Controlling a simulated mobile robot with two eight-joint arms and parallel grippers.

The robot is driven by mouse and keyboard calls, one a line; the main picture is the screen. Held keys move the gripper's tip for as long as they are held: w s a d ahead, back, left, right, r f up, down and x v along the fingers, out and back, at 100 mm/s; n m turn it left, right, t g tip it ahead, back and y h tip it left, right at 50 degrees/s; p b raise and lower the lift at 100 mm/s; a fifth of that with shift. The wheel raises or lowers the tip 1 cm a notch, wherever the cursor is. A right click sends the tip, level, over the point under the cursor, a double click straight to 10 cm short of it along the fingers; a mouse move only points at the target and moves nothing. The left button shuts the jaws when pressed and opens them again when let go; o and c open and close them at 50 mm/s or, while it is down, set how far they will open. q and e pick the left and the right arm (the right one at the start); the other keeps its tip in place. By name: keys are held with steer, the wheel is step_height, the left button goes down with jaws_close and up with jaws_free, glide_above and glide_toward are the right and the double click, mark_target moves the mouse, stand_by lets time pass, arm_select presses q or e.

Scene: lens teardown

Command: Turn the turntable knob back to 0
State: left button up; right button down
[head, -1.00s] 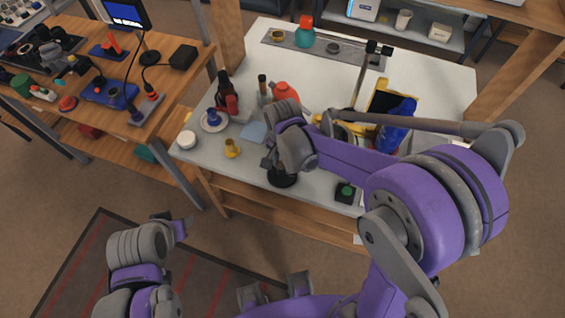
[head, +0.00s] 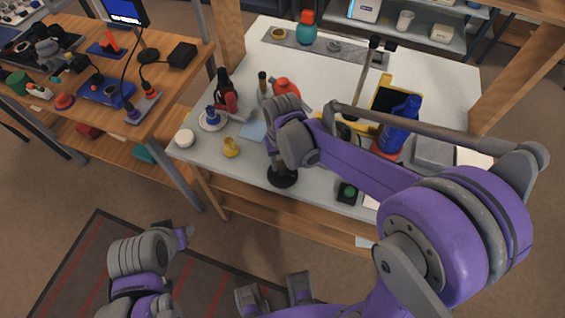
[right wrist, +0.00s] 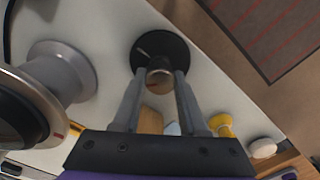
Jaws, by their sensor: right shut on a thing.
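The turntable is a black round disc (head: 283,178) on the near edge of the white table, partly under my right wrist. In the right wrist view the disc (right wrist: 172,48) shows a short white mark on its top. A small shiny brownish knob (right wrist: 159,76) stands at its near side, between the fingertips of my right gripper (right wrist: 160,80), which is shut on it. In the head view my right wrist hides the fingers and knob. My left arm is at the lower left, away from the table; its finger opening cannot be made out.
A yellow piece (head: 231,147), a white round lid (head: 184,138) and a green-buttoned black box (head: 347,192) lie near the front edge. A blue bottle (head: 400,125) stands right of my wrist. A large grey cylindrical part (right wrist: 62,72) is close by in the wrist view.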

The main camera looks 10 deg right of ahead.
mark_target(282, 163)
steer(key=n, duration=0.4)
steer(key=shift+n+b, duration=0.3)
steer(key=shift+b, duration=0.1)
steer(key=shift+n, duration=1.7)
steer(key=shift+b, duration=0.3)
steer(key=shift+c, duration=2.2)
jaws_free()
step_height(282, 163, up, 11)
steer(key=p, duration=0.1)
steer(key=shift+s, duration=0.1)
